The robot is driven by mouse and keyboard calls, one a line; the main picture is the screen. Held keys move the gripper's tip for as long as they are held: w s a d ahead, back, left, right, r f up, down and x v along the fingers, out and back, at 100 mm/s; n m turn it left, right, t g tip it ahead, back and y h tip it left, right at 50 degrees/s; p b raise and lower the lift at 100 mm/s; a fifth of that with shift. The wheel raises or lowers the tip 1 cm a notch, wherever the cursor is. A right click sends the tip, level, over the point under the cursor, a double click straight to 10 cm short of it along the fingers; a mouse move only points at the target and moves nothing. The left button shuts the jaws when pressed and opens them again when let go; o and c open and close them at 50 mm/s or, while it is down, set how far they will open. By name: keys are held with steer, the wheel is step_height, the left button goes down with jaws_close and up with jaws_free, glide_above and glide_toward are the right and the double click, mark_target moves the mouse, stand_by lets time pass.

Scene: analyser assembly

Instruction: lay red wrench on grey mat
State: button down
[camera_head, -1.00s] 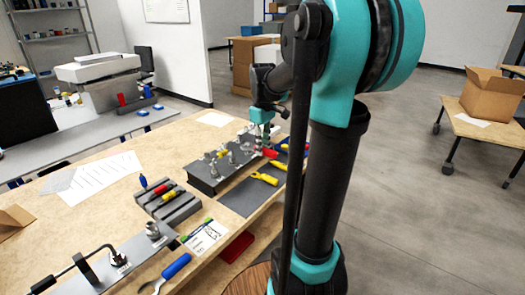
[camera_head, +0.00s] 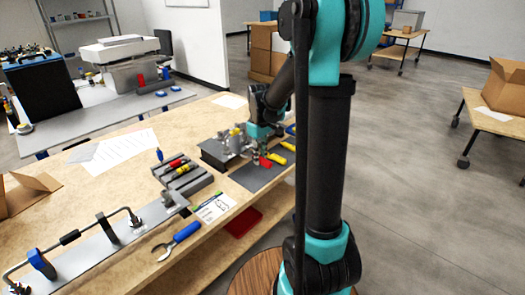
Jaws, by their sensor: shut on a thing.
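My gripper (camera_head: 258,149) is at the far right part of the workbench, above or at the far edge of the grey mat (camera_head: 254,181). It is shut on the red wrench (camera_head: 265,162), of which only a small red part shows below the fingers. The rest of the wrench is hidden or too small to tell. I cannot tell whether the wrench touches the mat. A yellow tool (camera_head: 277,159) lies on the mat just right of the red part.
A dark block with metal fittings (camera_head: 216,156) stands left of the mat. Another yellow tool (camera_head: 288,146) lies beyond. A grey slotted holder (camera_head: 186,182), a printed card (camera_head: 214,208) and blue-handled pliers (camera_head: 186,232) are nearer. The mat's near part is clear.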

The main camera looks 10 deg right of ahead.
mark_target(260, 174)
steer(key=shift+f, duration=2.4)
steer(key=shift+f, duration=0.4)
steer(key=c, duration=1.3)
jaws_free()
step_height(260, 174, up, 12)
